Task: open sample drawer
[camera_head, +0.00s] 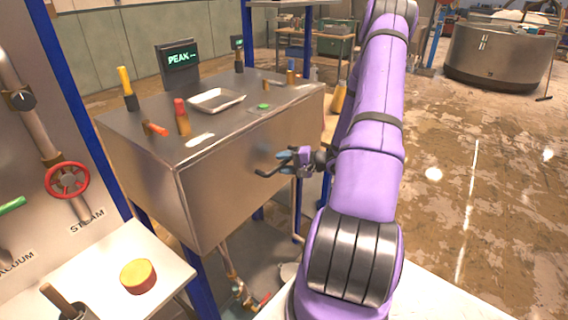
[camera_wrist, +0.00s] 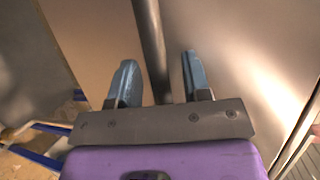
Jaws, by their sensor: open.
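The sample drawer's front appears to be the steel face (camera_head: 240,165) of the metal cabinet, and a dark bar handle (camera_head: 268,173) sticks out from it. My gripper (camera_head: 284,160) is at this handle, reaching in from the right. In the wrist view my gripper (camera_wrist: 158,80) is open, with one blue finger on each side of the dark handle bar (camera_wrist: 152,45). Gaps show between the bar and both fingers. The steel face fills the background there. I see no clear gap of an open drawer.
The cabinet top (camera_head: 225,122) holds a shallow metal tray (camera_head: 216,100), several coloured levers and a green button (camera_head: 264,106). A PEAK display (camera_head: 180,60) stands behind. A red valve wheel (camera_head: 68,181) and a white table with a yellow disc (camera_head: 138,276) are at left. Open floor lies at right.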

